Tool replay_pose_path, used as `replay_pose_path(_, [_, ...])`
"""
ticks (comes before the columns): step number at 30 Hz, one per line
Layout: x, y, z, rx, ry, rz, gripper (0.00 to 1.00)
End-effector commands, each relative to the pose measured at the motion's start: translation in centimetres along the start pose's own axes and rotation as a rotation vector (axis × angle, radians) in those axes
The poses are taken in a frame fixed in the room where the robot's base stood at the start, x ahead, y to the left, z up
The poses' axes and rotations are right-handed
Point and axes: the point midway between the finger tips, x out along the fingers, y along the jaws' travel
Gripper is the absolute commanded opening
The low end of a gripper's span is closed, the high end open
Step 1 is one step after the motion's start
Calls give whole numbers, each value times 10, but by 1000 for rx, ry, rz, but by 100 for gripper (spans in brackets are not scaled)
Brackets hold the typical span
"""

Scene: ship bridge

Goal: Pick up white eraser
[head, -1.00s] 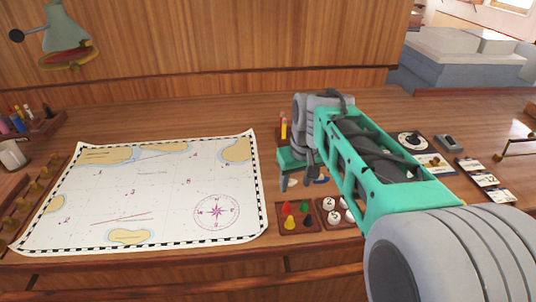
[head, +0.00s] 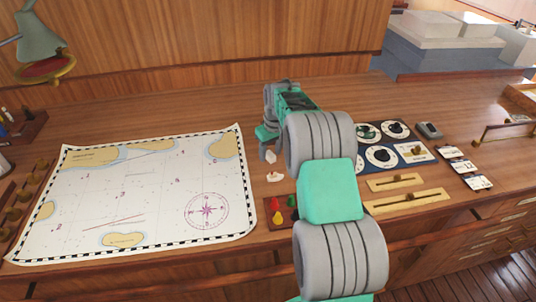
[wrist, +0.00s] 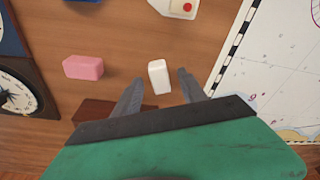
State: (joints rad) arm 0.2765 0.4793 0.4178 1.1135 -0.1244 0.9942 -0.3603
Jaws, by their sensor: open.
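The white eraser (wrist: 159,77) lies on the wooden desk in the wrist view, between and just beyond the two grey fingertips of my gripper (wrist: 160,85). The jaws are apart, with bare wood showing on both sides of the eraser. A pink eraser (wrist: 83,67) lies to the left in the wrist view.
A large chart (head: 140,190) covers the desk's left side. A white piece with a red dot (wrist: 176,7) lies near the eraser. A dark wooden block (wrist: 105,109) is partly behind my gripper. A blue instrument panel (head: 400,152) stands right of my arm.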

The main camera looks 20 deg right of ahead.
Motion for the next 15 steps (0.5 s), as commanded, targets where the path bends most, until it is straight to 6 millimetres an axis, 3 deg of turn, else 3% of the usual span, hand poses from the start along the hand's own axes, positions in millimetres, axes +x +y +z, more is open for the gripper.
replay_pose_path(5, [0, 0, 0, 0, 1, 1, 49])
replay_pose_path(15, [0, 0, 0, 0, 1, 0, 21])
